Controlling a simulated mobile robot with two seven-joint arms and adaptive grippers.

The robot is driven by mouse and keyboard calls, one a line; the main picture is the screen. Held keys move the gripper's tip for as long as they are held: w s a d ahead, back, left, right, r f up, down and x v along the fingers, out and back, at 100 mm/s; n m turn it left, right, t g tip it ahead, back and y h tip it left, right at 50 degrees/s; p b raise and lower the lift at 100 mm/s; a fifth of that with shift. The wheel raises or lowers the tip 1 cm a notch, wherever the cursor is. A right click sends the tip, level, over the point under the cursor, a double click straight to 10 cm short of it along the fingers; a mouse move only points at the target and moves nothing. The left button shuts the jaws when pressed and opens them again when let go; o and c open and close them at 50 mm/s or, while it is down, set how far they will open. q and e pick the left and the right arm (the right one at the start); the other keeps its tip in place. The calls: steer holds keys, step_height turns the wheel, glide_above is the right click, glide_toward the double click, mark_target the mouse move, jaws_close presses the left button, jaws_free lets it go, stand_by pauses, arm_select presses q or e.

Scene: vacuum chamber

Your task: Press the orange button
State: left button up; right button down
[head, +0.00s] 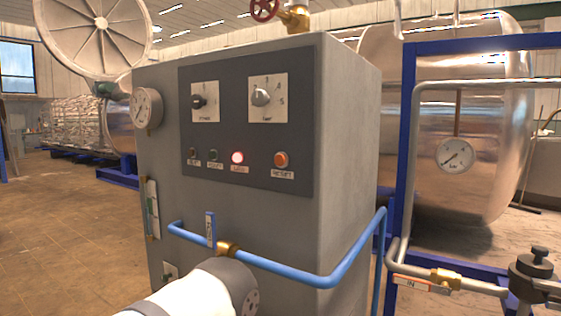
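The orange button (281,159) is at the right end of the lower row on the dark control panel (225,110), with a small label under it. To its left are a lit red-white lamp (237,157), a dark green lamp or button (213,155) and a dark one (192,153). Two dial knobs sit above, one dark (199,102) and one light (261,97). A white and dark link of my own arm shows at the bottom, below the panel and apart from the button in the picture. Neither gripper's fingers are in view.
The panel is on a grey cabinet (345,150). A blue pipe (290,276) with a brass valve (227,248) crosses its lower front. A gauge (148,108) protrudes at left. A blue frame (405,150) and steel tank (495,130) stand at right. The floor at left is open.

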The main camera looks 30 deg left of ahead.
arm_select(q)
jaws_close()
stand_by(1.1)
